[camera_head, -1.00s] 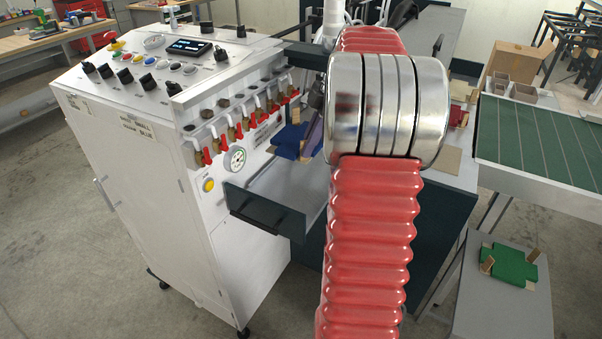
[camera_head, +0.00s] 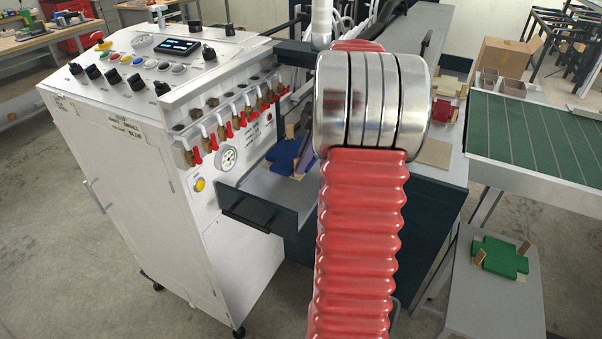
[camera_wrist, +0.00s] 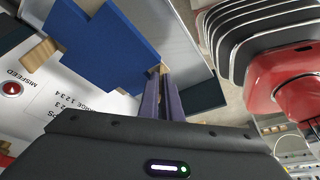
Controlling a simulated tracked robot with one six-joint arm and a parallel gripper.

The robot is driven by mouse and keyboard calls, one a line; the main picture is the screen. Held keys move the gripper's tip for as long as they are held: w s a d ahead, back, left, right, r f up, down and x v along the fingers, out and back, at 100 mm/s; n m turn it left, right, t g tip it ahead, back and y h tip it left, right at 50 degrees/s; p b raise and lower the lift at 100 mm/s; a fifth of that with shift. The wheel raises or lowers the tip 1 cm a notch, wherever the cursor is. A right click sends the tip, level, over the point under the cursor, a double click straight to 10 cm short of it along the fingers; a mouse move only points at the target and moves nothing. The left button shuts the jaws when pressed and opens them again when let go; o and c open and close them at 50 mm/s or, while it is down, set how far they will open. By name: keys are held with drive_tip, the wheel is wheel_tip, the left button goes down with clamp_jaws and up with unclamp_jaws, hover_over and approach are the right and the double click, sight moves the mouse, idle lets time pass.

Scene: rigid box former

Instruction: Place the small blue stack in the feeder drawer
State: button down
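The small blue stack (camera_head: 285,152) is a cross-shaped set of blue blanks with tan tabs. In the head view it is over the back part of the feeder drawer (camera_head: 262,212), an open tray with a dark front. I cannot tell whether it touches the tray floor. In the wrist view the blue stack (camera_wrist: 105,48) lies at the tips of my gripper (camera_wrist: 162,78), whose purple fingers are close together at its edge near a tan tab. The fingers look shut on it. In the head view my red arm and metal wrist hide most of the gripper.
The white machine cabinet (camera_head: 120,150) with knobs, red-handled valves and a gauge (camera_head: 226,158) stands close behind and left of the drawer. A green stack (camera_head: 500,257) lies on a grey stand at the right. A red stack (camera_head: 442,108) lies on the bench beside my wrist.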

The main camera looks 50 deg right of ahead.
drive_tip(key=shift+f, duration=1.85)
drive_tip(key=shift+f, duration=0.6)
drive_tip(key=c, duration=2)
unclamp_jaws()
drive_tip(key=shift+r, duration=0.1)
drive_tip(key=shift+r, duration=0.6)
drive_tip(key=v, duration=1.1)
drive_tip(key=shift+d+r, duration=0.15)
drive_tip(key=shift+r, duration=0.25)
